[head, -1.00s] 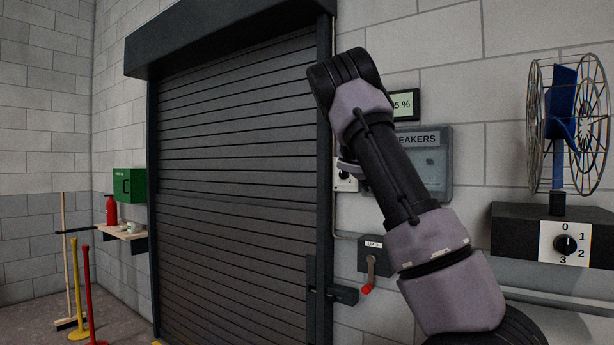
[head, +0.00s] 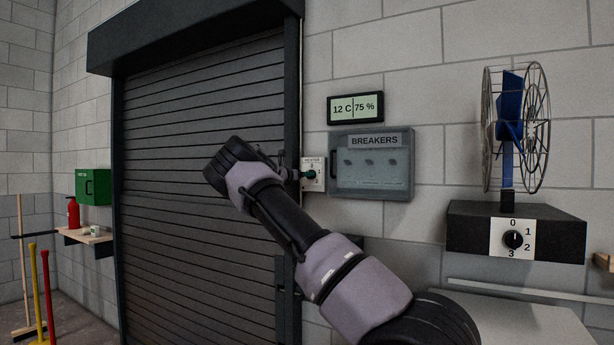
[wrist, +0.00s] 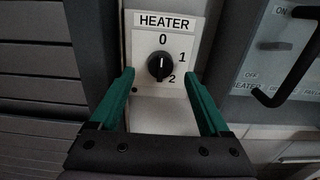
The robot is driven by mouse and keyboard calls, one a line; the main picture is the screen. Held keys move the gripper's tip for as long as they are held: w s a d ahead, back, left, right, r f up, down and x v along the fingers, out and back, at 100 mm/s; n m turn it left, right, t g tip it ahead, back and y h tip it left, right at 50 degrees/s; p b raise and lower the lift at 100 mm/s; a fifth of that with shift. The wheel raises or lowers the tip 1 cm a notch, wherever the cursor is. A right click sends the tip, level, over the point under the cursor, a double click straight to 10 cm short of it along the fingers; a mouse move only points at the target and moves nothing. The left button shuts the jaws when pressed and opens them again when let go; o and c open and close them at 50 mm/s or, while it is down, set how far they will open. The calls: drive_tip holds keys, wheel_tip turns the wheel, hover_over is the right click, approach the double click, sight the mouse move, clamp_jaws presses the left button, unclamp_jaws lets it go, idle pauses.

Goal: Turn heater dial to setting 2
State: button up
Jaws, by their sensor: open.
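The heater dial (wrist: 158,66) is a black knob on a white plate (wrist: 143,30) marked HEATER, with 0 at the top, 1 at the right and 2 at the lower right. Its white mark stands upright, toward 0. My gripper (wrist: 158,76) is open, with one green finger on each side of the dial's lower part and a gap on both sides. How far the fingertips are from the plate is hard to tell. In the head view the heater plate (head: 317,163) is small, beside the shutter frame, and my gripper (head: 308,174) partly covers it.
A breaker box (head: 371,176) with a dark handle (wrist: 289,85) is close to the right of the heater plate. A climate display (head: 355,107) hangs above it. The dark roller shutter (head: 200,120) lies left. A fan (head: 514,130) with its own 0–3 dial (head: 513,239) stands right.

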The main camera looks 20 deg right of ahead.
drive_tip(key=shift+x, duration=2.25)
drive_tip(key=shift+c, duration=0.3)
clamp_jaws()
drive_tip(key=shift+s, duration=0.1)
